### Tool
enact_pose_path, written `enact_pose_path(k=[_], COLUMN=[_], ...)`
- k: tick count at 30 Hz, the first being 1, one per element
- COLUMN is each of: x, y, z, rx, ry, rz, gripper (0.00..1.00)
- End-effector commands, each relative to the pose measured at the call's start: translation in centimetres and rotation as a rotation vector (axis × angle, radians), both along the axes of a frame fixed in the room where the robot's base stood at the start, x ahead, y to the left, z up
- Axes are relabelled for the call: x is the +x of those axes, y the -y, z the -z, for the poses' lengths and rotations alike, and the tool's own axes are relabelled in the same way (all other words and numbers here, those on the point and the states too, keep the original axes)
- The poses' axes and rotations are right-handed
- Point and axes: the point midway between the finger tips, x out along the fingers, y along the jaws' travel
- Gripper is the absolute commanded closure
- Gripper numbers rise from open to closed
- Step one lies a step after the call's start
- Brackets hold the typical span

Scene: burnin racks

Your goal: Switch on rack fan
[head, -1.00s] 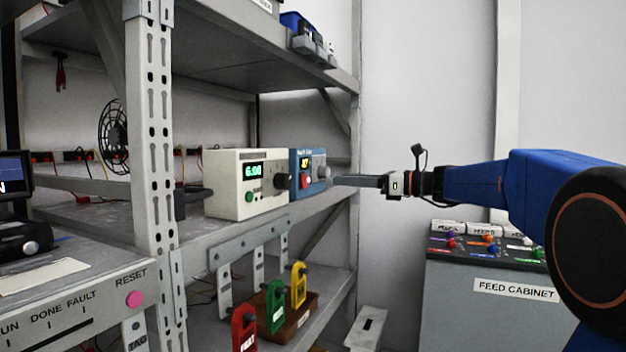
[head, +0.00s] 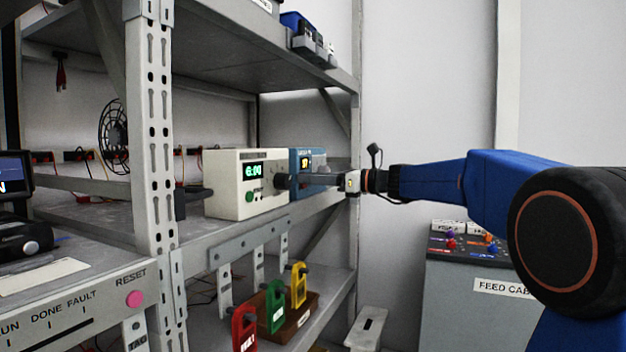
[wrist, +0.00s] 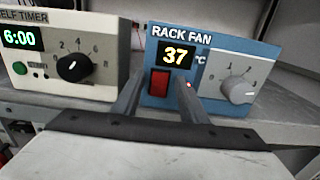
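The blue rack fan unit (wrist: 155,48) stands on the middle shelf, labelled RACK FAN, and its display reads 37. Its red rocker switch (wrist: 159,83) is at the lower left of its face, and a grey knob (wrist: 238,88) sits on a pale panel at right. In the head view the unit (head: 296,158) is partly hidden behind my gripper (head: 298,180), and the switch cannot be seen. In the wrist view my gripper (wrist: 163,88) is open and empty, its fingers on either side of the switch. Contact cannot be told.
The cream shelf timer (wrist: 65,50), reading 6:00, stands close at left with a black knob (wrist: 73,68). Coloured padlock tags (head: 298,285) hang below the shelf. The feed cabinet (head: 450,300) stands right. The upper shelf (head: 200,55) is overhead.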

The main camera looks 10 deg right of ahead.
Motion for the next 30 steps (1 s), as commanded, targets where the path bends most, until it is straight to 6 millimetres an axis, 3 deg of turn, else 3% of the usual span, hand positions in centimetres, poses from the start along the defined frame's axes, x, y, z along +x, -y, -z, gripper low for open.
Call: enact_pose_path(k=[2,7,30], x=[-0.01,-0.02,-0.16], y=[0.02,0.03,0.14], z=[0.0,0.0,0.79], rx=[0.0,0.0,0.209], ry=[0.0,0.0,0.146], rz=[0.0,0.0,-0.001], gripper=[0.61,0.99,1.0])
